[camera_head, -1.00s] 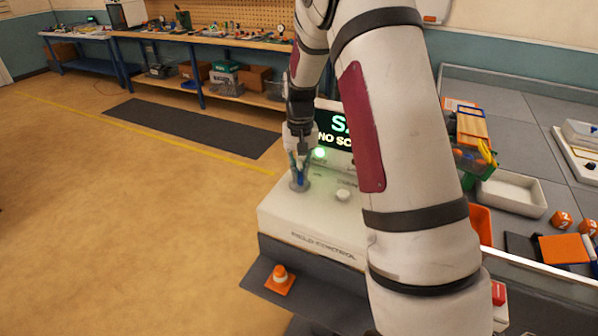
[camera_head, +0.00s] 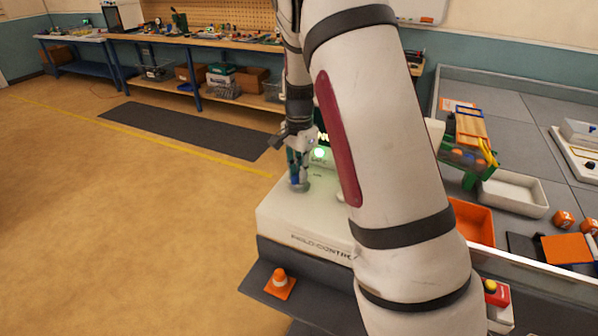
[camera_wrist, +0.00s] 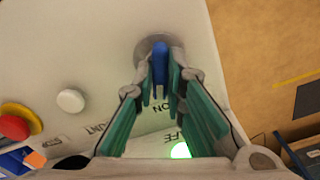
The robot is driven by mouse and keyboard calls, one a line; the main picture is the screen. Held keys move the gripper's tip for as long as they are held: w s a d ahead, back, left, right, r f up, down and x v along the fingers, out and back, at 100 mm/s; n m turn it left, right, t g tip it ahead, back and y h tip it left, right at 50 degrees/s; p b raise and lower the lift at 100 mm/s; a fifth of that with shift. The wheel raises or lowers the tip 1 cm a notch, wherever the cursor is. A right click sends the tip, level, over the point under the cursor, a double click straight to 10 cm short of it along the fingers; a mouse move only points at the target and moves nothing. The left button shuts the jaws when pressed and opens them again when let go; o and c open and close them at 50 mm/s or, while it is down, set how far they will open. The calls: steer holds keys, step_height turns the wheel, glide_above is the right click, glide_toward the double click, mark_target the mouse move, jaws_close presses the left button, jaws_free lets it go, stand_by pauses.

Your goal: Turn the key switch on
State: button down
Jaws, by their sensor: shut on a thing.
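The key switch is a blue key (camera_wrist: 159,66) in a round grey metal collar (camera_wrist: 153,46) on the white field control box (camera_head: 281,217). My gripper (camera_wrist: 161,82) is shut on the blue key, with its teal-lined fingers on either side of it. In the head view my gripper (camera_head: 297,178) points down at the collar (camera_head: 299,186) near the box's back left.
A white button (camera_wrist: 70,100) and a red button with a yellow ring (camera_wrist: 18,122) are on the panel. A small orange cone (camera_head: 280,281) stands on the dark ledge in front. An orange bin (camera_head: 472,222) and white tray (camera_head: 513,193) lie right. Floor at left is clear.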

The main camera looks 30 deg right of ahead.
steer(key=shift+m, duration=2.1)
steer(key=c, duration=1.6)
jaws_free()
steer(key=shift+c, duration=0.2)
step_height(320, 180, up, 12)
